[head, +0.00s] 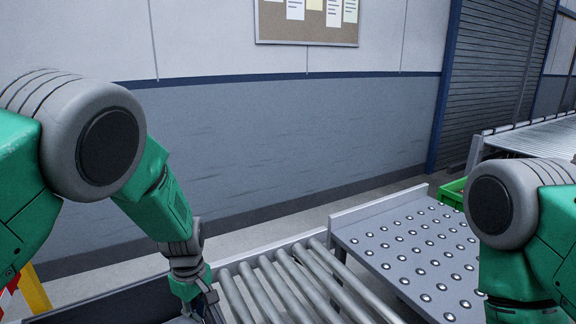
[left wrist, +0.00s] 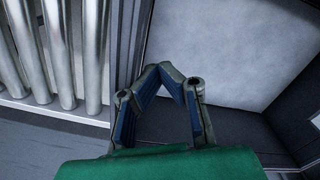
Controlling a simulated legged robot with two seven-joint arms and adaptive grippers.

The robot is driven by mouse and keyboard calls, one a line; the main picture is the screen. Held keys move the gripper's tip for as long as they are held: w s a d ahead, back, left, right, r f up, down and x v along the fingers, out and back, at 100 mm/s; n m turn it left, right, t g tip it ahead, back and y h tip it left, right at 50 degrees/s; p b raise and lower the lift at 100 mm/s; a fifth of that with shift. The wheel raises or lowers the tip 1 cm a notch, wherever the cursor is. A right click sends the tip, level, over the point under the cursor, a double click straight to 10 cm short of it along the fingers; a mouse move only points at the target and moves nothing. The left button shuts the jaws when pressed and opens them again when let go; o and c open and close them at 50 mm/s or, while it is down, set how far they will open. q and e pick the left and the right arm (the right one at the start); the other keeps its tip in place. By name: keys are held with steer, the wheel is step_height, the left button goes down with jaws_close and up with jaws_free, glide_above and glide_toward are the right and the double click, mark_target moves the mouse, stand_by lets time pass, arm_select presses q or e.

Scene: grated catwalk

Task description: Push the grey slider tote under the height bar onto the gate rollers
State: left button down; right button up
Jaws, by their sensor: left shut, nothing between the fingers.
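My left gripper (head: 211,308) points down at the bottom of the head view, at the left end of the grey rollers (head: 283,285). In the left wrist view its blue-padded fingers (left wrist: 163,72) meet at the tips, shut and empty. Beside them in that view is a pale grey flat surface (left wrist: 230,45) with dark walls; I cannot tell whether it is the grey slider tote. No tote is clearly visible in the head view. No height bar can be made out. My right arm shows at right, but its gripper is out of frame.
A ball-transfer table (head: 400,250) adjoins the rollers on the right. A green bin (head: 452,192) and another roller conveyor (head: 535,140) stand farther right. A yellow post (head: 34,290) is at lower left. A wall with a notice board (head: 307,22) runs behind.

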arm_select(q)
steer(key=shift+w+d, duration=0.35)
steer(key=shift+d, duration=0.3)
steer(key=shift+w+d, duration=0.3)
steer(key=shift+d, duration=0.3)
steer(key=shift+w+d+p, duration=0.3)
steer(key=shift+w+d, duration=0.05)
steer(key=shift+d, duration=0.15)
steer(key=shift+r, duration=0.2)
step_height(320, 180, up, 8)
steer(key=p, duration=0.6)
steer(key=shift+f, duration=0.1)
